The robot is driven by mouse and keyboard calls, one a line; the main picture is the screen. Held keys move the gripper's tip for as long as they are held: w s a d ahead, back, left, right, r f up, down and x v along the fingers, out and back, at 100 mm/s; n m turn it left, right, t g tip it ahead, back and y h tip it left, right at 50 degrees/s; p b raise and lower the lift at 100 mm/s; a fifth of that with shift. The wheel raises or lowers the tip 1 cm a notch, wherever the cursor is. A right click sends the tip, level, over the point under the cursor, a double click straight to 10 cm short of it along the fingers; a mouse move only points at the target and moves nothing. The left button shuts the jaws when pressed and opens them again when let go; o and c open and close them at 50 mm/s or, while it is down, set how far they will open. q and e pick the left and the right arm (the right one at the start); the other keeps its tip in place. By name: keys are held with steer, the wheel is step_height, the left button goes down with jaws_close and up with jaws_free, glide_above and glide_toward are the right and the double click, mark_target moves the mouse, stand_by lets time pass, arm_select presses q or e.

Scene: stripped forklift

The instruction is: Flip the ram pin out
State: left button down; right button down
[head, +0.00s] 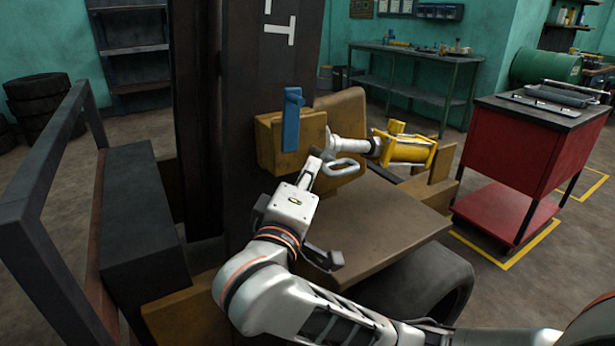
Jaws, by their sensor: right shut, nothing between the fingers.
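The yellow ram (408,151) lies level at the middle right, its pale rod pointing left to an ochre block (268,145) on the dark mast. A grey metal loop (342,167) by the rod end looks like the ram pin's handle; the pin's shank is hidden. A blue lever-like piece (291,119) stands upright on the block. My right gripper (319,160) is shut and empty just left of the loop, pointing up; I cannot tell whether it touches the loop. My left gripper is out of view.
A dark frame (40,200) and mast (243,110) stand at the left. A brown plate (375,225) lies below the ram, above a tyre (425,285). A red cart (520,150) stands at the right. A workbench (415,60) is at the back, with open floor before it.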

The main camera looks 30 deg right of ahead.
steer(key=shift+s+f+b, duration=0.2)
steer(key=shift+s+b, duration=0.25)
steer(key=shift+s, duration=0.2)
steer(key=shift+s+f+b, duration=0.15)
steer(key=shift+s+b, duration=0.3)
steer(key=shift+s, duration=0.15)
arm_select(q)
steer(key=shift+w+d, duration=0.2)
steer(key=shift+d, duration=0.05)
arm_select(e)
steer(key=shift+s+r, duration=0.2)
steer(key=shift+r, duration=0.1)
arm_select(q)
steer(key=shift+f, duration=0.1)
